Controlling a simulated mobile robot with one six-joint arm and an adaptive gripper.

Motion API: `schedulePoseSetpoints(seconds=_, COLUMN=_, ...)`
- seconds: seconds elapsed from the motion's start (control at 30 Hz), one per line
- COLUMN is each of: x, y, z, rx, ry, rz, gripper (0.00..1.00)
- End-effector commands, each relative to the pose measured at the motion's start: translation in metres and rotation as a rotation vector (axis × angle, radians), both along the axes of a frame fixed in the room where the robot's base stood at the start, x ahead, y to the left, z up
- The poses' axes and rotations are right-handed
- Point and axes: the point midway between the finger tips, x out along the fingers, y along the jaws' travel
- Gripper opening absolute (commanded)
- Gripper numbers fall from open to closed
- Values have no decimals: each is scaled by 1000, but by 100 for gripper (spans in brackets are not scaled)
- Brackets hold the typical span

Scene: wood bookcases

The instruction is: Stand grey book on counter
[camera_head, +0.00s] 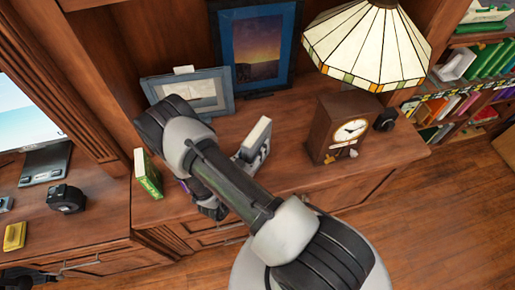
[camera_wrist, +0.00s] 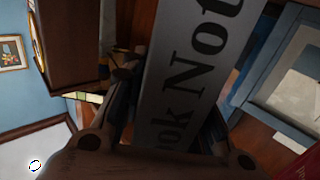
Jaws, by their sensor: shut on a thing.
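The grey book (camera_head: 254,139) is upright, slightly tilted, at the counter (camera_head: 290,118) between the picture frames and the clock. In the wrist view the grey book (camera_wrist: 190,70) runs between the fingers, with large dark lettering on its face. My gripper (camera_wrist: 170,110) is shut on it. In the head view my gripper (camera_head: 250,157) is partly hidden behind my arm. The book's lower edge is hidden there, so I cannot tell whether it touches the counter.
A wooden clock (camera_head: 342,131) and a stained-glass lamp (camera_head: 368,45) stand to the right. A blue picture frame (camera_head: 256,50) and a grey-blue frame (camera_head: 190,92) are behind. A green book (camera_head: 148,174) stands to the left. Some counter between book and clock is clear.

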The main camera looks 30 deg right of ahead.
Motion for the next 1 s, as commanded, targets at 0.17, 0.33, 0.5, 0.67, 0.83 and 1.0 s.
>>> schedulePoseSetpoints(seconds=0.17, x=0, y=0, z=-14, rx=-2, ry=-2, rz=0, gripper=0)
schedulePoseSetpoints(seconds=0.33, x=0, y=0, z=-13, rx=-2, ry=-2, rz=0, gripper=0)
schedulePoseSetpoints(seconds=0.5, x=0, y=0, z=-17, rx=0, ry=0, rz=0, gripper=30)
schedulePoseSetpoints(seconds=0.67, x=0, y=0, z=-16, rx=0, ry=0, rz=0, gripper=41)
schedulePoseSetpoints(seconds=0.83, x=0, y=0, z=-16, rx=0, ry=0, rz=0, gripper=48)
schedulePoseSetpoints(seconds=1.0, x=0, y=0, z=-16, rx=0, ry=0, rz=0, gripper=48)
